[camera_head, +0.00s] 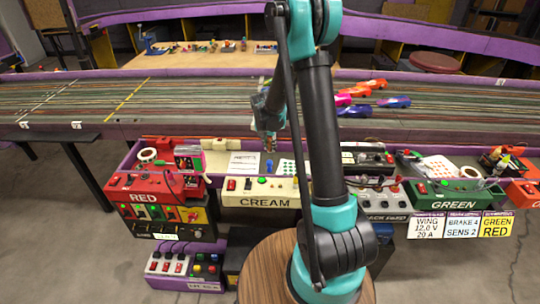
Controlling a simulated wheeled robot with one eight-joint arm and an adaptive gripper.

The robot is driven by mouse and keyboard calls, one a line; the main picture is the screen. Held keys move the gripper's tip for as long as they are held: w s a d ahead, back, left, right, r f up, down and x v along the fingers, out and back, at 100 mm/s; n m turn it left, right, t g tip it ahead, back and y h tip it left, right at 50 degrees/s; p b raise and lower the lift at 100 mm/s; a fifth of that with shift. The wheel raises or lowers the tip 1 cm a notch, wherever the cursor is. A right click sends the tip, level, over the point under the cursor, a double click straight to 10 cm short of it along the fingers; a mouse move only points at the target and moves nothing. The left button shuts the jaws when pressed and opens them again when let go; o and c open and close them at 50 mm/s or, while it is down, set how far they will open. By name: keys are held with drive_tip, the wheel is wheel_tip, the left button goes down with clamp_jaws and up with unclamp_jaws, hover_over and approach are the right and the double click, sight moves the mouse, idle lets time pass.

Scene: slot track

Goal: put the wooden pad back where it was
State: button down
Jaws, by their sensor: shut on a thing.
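My gripper (268,136) is left of my arm's black and teal links, over the back edge of the cream station. It is small in view and shut on a small brown thing that looks like the wooden pad (269,146). Only a little of the pad shows below the fingers, and its outline is unclear. The cream station (262,200) has a pale tray (216,163) behind its front panel, with a white sheet (242,164) and a dotted card (287,168).
The slot track (200,95) runs across behind the stations, with several toy cars (352,111) on it. A red station (145,187) stands left and a green station (455,196) right. A purple control box (187,267) sits low at front left. My arm hides part of the middle.

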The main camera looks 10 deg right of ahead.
sight(269, 150)
drive_tip(key=shift+f, duration=2.5)
drive_tip(key=shift+f, duration=0.15)
drive_tip(key=c, duration=1.3)
unclamp_jaws()
drive_tip(key=shift+c, duration=0.2)
drive_tip(key=v, duration=1.2)
drive_tip(key=s+d+r+m+t+y, duration=0.1)
drive_tip(key=s+d+m, duration=0.2)
drive_tip(key=s+m, duration=1.1)
drive_tip(key=s+d+r+m, duration=0.1)
drive_tip(key=s+d+m, duration=0.2)
drive_tip(key=s+m, duration=1.1)
drive_tip(key=shift+s+m+t+y, duration=0.3)
drive_tip(key=shift+m+t+y, duration=0.1)
drive_tip(key=shift+m, duration=0.1)
